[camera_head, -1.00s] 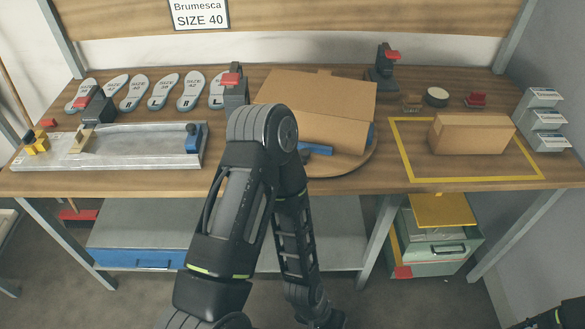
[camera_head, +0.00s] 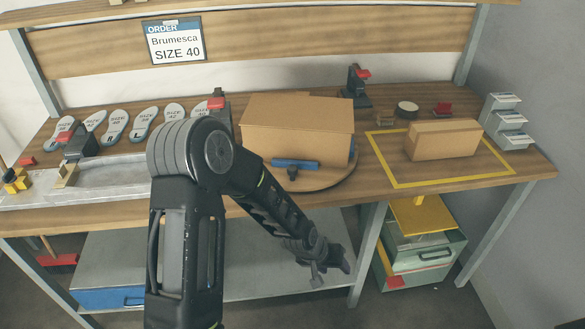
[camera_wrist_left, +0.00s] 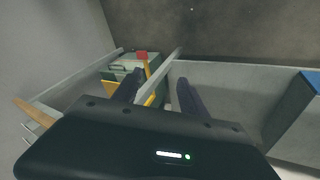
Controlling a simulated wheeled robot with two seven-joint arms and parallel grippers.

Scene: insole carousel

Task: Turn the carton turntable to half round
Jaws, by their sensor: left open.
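The round wooden turntable (camera_head: 335,182) sits at the front middle of the bench, with a brown carton (camera_head: 296,143) on it. A blue bar-shaped handle (camera_head: 297,164) shows at the carton's front, and a little blue shows at its right side. My left gripper (camera_head: 338,266) hangs below the bench's front edge, in front of the lower shelf and apart from the turntable. In the left wrist view my left gripper (camera_wrist_left: 162,92) is open, with nothing between its fingers. My right gripper is not in view.
A second carton (camera_head: 445,139) lies inside a yellow outline (camera_head: 392,178) at the right. Grey insoles (camera_head: 117,123) line the left back, behind a metal fixture (camera_head: 110,178). Under the bench are a lower shelf (camera_head: 245,270) and grey-green boxes (camera_head: 428,250).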

